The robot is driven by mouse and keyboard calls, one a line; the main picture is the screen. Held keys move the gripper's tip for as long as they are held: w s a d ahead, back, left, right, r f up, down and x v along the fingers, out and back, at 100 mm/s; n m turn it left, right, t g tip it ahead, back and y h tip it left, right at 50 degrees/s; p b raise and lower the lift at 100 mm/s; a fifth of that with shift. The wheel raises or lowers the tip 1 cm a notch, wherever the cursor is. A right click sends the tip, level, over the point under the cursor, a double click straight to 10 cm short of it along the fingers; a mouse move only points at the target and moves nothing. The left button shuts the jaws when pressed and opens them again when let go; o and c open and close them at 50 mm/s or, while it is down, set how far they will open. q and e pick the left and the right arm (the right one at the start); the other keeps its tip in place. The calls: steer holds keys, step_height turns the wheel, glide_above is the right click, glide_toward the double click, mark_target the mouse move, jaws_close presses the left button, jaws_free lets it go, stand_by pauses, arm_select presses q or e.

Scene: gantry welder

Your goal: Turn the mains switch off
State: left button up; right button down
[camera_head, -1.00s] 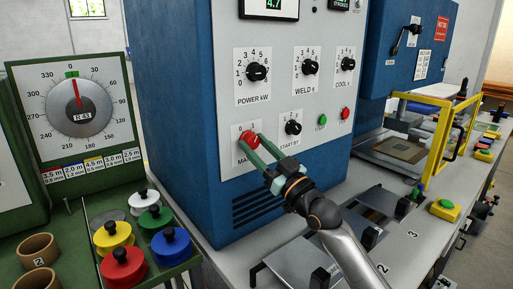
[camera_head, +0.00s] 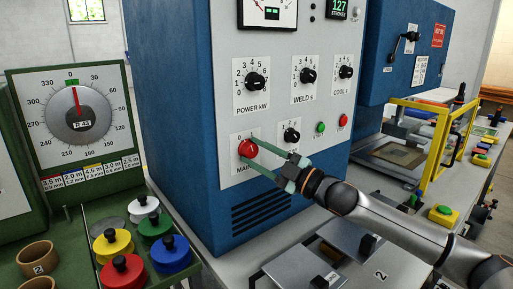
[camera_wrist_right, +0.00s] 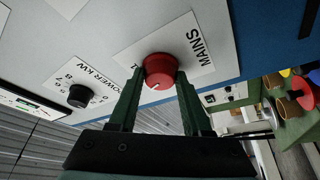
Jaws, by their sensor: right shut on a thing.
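The mains switch is a round red knob (camera_head: 248,148) on a white label plate (camera_head: 234,171), low on the left of the blue cabinet's grey front. My right gripper (camera_head: 249,151) has its green fingers on either side of the knob, shut on it. In the right wrist view the red knob (camera_wrist_right: 160,68) sits between the tips of the gripper (camera_wrist_right: 160,76). A small pale mark shows near the knob's lower edge there, and "MAINS" is readable on the plate. The fingers cover part of the plate in the head view. My left gripper is not in view.
Black knobs for power (camera_head: 256,83), weld (camera_head: 307,76) and cool (camera_head: 345,72) sit above. A green button (camera_head: 320,127) and a red button (camera_head: 343,121) are to the right. A green tray with coloured knobbed discs (camera_head: 155,223) stands left. Metal plates lie on the bench below.

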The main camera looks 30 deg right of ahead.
steer(key=shift+r+n+g+p, duration=0.1)
steer(key=shift+n+g+p, duration=0.3)
steer(key=shift+n+p, duration=0.65)
steer(key=shift+n, duration=0.35)
steer(key=shift+c, duration=1.7)
jaws_free()
steer(key=shift+d, duration=0.1)
